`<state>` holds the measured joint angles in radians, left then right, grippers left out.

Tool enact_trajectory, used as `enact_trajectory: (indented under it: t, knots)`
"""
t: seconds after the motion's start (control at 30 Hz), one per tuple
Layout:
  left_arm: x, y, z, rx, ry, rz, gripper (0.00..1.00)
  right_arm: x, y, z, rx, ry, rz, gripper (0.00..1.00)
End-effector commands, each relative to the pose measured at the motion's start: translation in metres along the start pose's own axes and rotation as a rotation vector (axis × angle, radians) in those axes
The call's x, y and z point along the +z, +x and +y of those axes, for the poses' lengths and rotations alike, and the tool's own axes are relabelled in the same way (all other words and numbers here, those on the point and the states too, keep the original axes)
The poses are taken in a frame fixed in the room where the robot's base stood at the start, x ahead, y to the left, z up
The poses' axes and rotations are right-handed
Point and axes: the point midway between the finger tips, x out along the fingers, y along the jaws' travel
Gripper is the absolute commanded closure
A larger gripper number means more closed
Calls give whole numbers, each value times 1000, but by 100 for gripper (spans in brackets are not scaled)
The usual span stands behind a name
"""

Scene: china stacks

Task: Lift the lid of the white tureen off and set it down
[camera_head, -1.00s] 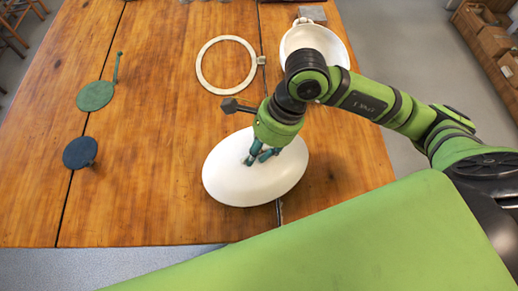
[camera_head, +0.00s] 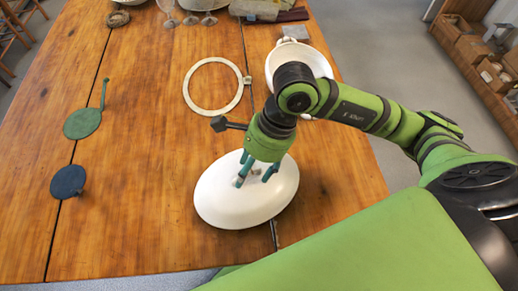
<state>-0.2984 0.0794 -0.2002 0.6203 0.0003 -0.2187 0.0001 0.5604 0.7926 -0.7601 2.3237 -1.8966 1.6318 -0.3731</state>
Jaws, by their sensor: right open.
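The white oval lid (camera_head: 245,205) lies dome up near the front middle of the table, with a small knob (camera_head: 252,178) on top. I cannot tell whether any tureen body is beneath it. My right gripper (camera_head: 255,177) is open over the lid, its teal fingers on either side of the knob and close to the dome. A white open bowl (camera_head: 292,56) stands behind my right arm, partly hidden by it; I cannot tell whether it is the tureen. My left gripper is not in view.
A cream ring (camera_head: 190,88) lies behind the lid. A green disc (camera_head: 82,123) with a handle and a dark blue disc (camera_head: 68,182) lie at left. The wooden table (camera_head: 130,215) is clear left of the lid.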

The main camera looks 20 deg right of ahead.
Motion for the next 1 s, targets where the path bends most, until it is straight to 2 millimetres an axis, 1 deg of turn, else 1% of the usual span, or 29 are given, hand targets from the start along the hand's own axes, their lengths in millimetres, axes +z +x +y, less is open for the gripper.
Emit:
enact_trajectory:
  t: [0.03,0.3,0.4,0.5,0.6,0.7,1.0]
  knots:
    - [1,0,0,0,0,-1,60,0,-10,-2,-7,-2,2,43]
    - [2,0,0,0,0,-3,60,0,-68,-1,-9,-4,1,43]
    - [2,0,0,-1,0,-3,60,0,-86,-1,-8,-3,0,43]
    - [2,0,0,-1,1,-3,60,0,-98,-1,-7,-2,0,43]
    - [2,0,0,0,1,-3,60,0,-105,0,-5,-2,-1,43]
    - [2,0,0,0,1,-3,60,1,-108,0,-3,-3,-1,43]
    - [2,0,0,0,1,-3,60,1,-107,0,-3,-3,-1,43]
